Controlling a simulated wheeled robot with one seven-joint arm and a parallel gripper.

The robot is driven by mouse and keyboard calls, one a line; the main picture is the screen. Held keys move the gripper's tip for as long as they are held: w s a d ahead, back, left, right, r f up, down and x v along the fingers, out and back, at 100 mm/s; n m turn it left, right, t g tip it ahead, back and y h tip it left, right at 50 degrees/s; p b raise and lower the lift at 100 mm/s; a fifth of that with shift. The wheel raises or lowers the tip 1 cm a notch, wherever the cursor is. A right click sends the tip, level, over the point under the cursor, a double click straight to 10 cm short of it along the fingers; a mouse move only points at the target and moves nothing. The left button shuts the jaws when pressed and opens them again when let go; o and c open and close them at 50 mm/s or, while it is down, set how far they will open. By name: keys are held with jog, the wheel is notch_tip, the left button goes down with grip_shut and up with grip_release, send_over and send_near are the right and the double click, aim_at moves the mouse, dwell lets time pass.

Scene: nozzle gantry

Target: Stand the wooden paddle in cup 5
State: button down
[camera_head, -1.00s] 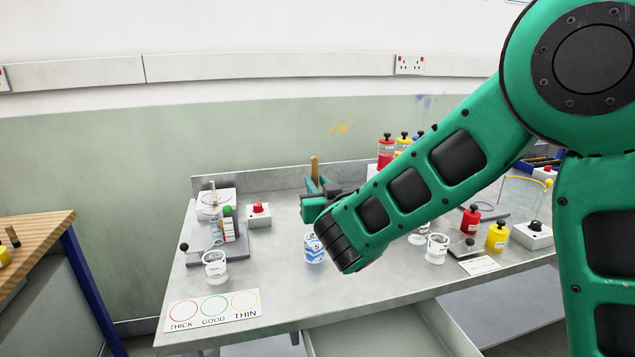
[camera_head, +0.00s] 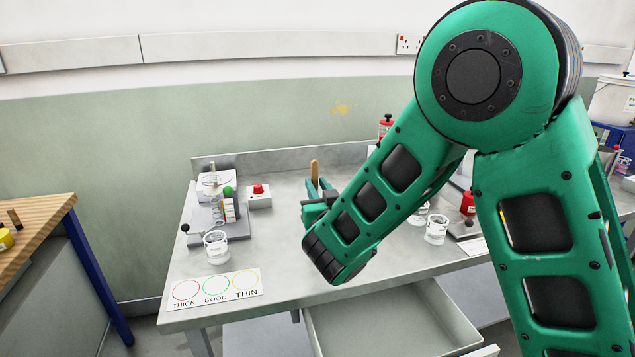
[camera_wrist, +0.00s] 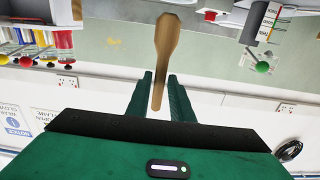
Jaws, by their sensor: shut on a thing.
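The wooden paddle (camera_head: 314,174) stands upright in my gripper (camera_head: 318,203), its top end showing above the green jaws in the head view. In the wrist view the paddle (camera_wrist: 166,42) lies between the two green fingers of my gripper (camera_wrist: 160,76), which are shut on it. Its broader end points away from the palm. The paddle's lower end is hidden in the head view. Cup 5 is not visible now; my forearm covers the part of the bench where it stood.
A white cup (camera_head: 216,248) stands at the left by the balance-like apparatus (camera_head: 212,213) with a green knob. A red-button box (camera_head: 258,197) is beside it. The THICK/GOOD/THIN card (camera_head: 215,289) lies at the front. Another cup (camera_head: 436,230) stands right of my arm. An open drawer (camera_head: 395,322) juts out below.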

jog(key=shift+f, duration=2.7)
jog(key=c, duration=1.5)
grip_release()
jog(key=v, duration=1)
jog(key=shift+s, duration=0.3)
jog(key=shift+d, duration=0.1)
